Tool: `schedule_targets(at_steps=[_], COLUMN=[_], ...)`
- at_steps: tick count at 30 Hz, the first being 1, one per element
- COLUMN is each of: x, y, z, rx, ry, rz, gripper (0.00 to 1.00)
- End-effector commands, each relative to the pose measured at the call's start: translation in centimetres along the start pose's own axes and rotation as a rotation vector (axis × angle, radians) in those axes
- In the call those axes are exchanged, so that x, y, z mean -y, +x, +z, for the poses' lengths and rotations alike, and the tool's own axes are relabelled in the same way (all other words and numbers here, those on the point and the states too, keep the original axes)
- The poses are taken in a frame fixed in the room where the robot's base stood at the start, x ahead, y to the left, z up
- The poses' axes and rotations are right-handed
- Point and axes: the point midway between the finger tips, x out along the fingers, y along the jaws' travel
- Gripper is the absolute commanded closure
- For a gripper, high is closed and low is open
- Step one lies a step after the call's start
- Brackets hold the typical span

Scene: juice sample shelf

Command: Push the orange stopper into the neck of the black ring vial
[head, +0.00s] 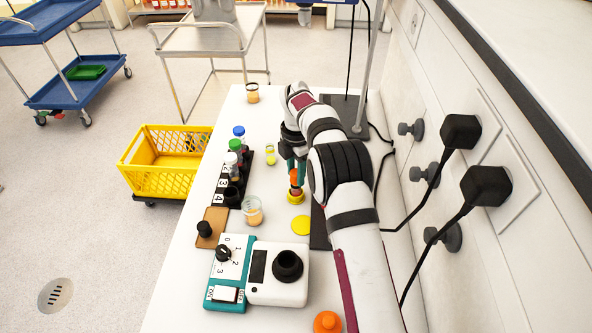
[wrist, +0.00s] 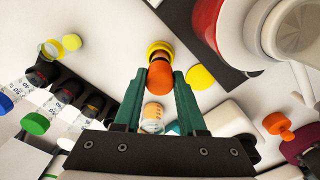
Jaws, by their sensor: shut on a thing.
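My gripper (wrist: 160,86) is shut on an orange stopper (wrist: 159,78); the orange also shows between the teal fingers in the head view (head: 295,174). Just beyond the stopper is a yellow-ringed piece (wrist: 160,47), also seen below the gripper (head: 296,197) in the head view. Whether stopper and yellow-ringed piece touch, I cannot tell. A numbered black rack (head: 245,174) stands to the left with blue-, green- and pale-capped vials. A dark vial or ring (head: 232,195) sits near its front end; I cannot tell if it is the black ring vial.
A flat yellow disc (head: 301,225) lies near the gripper. A beaker of orange liquid (head: 252,212), a white-and-teal device (head: 278,274) and a brown board with a black knob (head: 210,224) stand towards the front. Another orange stopper (head: 327,321) is at the bottom. The wall is at right.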

Motion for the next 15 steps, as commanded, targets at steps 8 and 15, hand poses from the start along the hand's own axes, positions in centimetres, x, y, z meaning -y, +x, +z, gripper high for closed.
schedule_targets(at_steps=[8, 15], x=[0.00, 0.00], y=[-0.01, 0.00], z=[0.01, 0.00], rx=[0.000, 0.000], ry=[0.000, 0.000], rz=[0.000, 0.000], gripper=[0.31, 0.25])
